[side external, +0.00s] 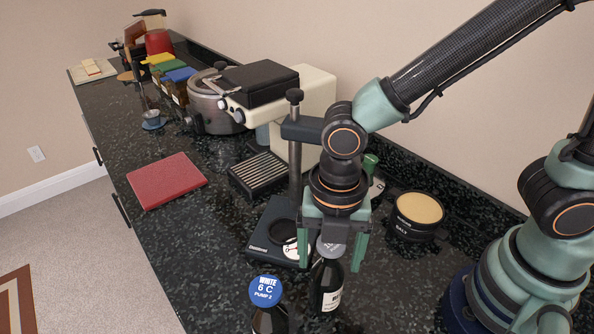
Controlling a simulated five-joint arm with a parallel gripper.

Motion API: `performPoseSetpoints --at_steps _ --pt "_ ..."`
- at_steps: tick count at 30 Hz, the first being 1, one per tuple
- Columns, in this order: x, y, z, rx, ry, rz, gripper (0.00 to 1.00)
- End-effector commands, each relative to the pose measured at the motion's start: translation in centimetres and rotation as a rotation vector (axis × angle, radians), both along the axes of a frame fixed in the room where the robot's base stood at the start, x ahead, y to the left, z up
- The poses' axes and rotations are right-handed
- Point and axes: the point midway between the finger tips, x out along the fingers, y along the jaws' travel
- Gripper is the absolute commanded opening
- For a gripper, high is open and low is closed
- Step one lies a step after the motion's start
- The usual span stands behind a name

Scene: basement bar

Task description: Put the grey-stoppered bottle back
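The grey-stoppered bottle (327,287) is dark with a white label and stands near the front of the counter. Its grey stopper (331,246) shows between the fingers of my gripper (333,258). My gripper points down above the bottle, its green fingers spread wide. Gaps show on both sides of the stopper, so the fingers look clear of it. The bottle's base is near the lower edge of the picture, and I cannot tell exactly what it stands on.
A blue-capped bottle (266,292) stands close on the left. Behind are a black stand with a post (267,236), a coffee machine (318,95) and a drip grate (262,173). A round tin (416,214) stands right. A red mat (167,181) lies left, with bare counter around it.

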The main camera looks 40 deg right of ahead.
Motion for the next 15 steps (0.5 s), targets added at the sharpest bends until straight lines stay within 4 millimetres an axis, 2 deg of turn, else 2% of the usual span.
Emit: performPoseSetpoints --at_steps 5,8,15 --pt "0.0 0.0 0.5 0.001 -0.001 0.000 0.82" --pt "0.1 0.1 1.7 0.004 -0.004 0.000 0.82" --pt "0.1 0.1 6.6 0.006 -0.006 0.000 0.82"
